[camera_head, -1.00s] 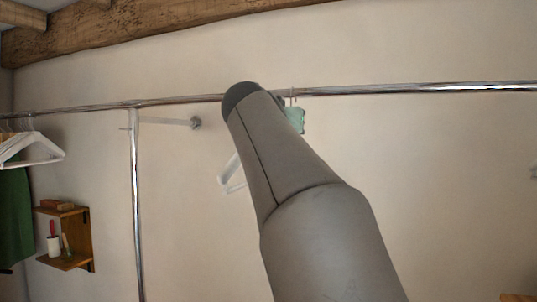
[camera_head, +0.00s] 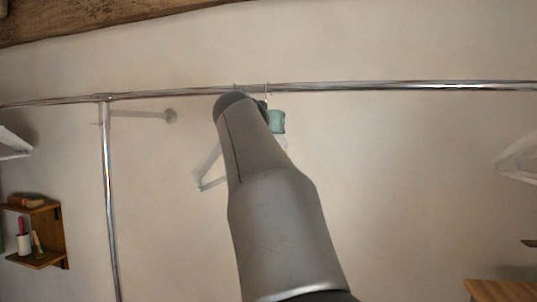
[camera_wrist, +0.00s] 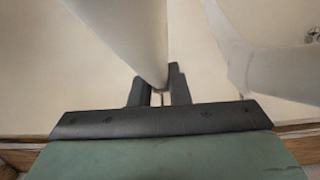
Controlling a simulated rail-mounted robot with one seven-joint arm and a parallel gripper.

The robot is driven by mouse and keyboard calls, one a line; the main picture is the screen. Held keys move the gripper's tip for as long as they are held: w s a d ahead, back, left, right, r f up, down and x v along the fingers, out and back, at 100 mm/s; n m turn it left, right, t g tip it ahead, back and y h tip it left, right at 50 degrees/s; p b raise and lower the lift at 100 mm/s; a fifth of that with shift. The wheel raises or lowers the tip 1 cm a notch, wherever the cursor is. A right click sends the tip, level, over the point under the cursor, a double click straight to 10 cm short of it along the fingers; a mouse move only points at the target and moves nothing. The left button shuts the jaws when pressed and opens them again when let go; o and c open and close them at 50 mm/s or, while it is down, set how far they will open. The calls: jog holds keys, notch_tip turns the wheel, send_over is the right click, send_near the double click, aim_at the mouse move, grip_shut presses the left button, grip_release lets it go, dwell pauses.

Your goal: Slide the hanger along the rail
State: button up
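A white hanger (camera_head: 208,168) hangs below the chrome rail (camera_head: 400,86) in the head view, largely hidden behind my arm. Thin hooks show on the rail above my arm's end. In the wrist view a broad white hanger bar (camera_wrist: 128,35) runs down to my gripper (camera_wrist: 161,88). The two dark fingers stand close together on either side of its lower end and look shut on it. Another white hanger part (camera_wrist: 238,50) shows to the right. In the head view my gripper's teal body (camera_head: 277,121) sits just under the rail, its fingers hidden.
A chrome post (camera_head: 110,200) meets the rail at the left, near a wall bracket (camera_head: 170,115). White hangers stand at the far left (camera_head: 14,145) and right edge (camera_head: 518,158). A small wooden shelf (camera_head: 50,235) is on the left wall. The rail right of my gripper looks clear.

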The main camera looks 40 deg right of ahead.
jog(key=shift+s+d, duration=0.6)
jog(key=shift+s, duration=0.25)
jog(key=shift+s+d, duration=0.6)
jog(key=shift+s, duration=0.3)
jog(key=shift+s+d, duration=0.6)
jog(key=shift+s, duration=0.25)
grip_shut()
jog(key=s+d+p, duration=0.1)
jog(key=s+d, duration=0.9)
jog(key=s, duration=0.5)
jog(key=shift+s+d, duration=0.15)
jog(key=shift+d, duration=0.25)
jog(key=o, duration=0.9)
grip_release()
jog(key=shift+c, duration=0.8)
